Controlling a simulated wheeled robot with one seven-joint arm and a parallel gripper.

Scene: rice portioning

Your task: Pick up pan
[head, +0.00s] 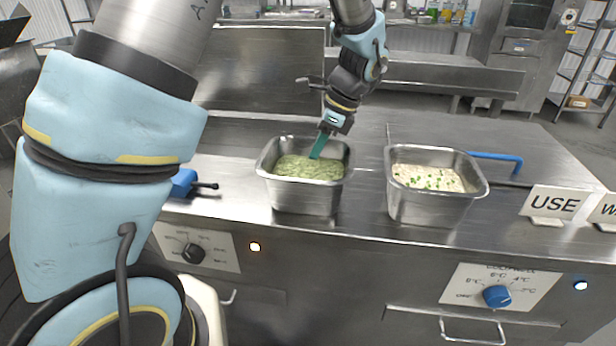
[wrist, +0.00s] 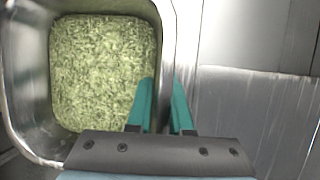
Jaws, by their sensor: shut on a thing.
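A steel pan (head: 305,199) of green herbed rice (head: 308,168) stands on the steel counter, left of the middle. My gripper (head: 329,152), with teal fingers, points down at its right wall. The wrist view also shows the pan (wrist: 27,125). There my gripper (wrist: 163,98) has one finger inside the pan beside the rice and one outside, with the rim between them. It is shut on that wall. The pan looks level; I see no clear gap beneath it.
A second steel pan (head: 425,207) of white rice with green bits stands to the right. A blue handle (head: 497,158) lies behind it. A white sign reading USE (head: 549,203) stands farther right. A blue-handled tool (head: 184,184) lies left. Bare counter separates the pans.

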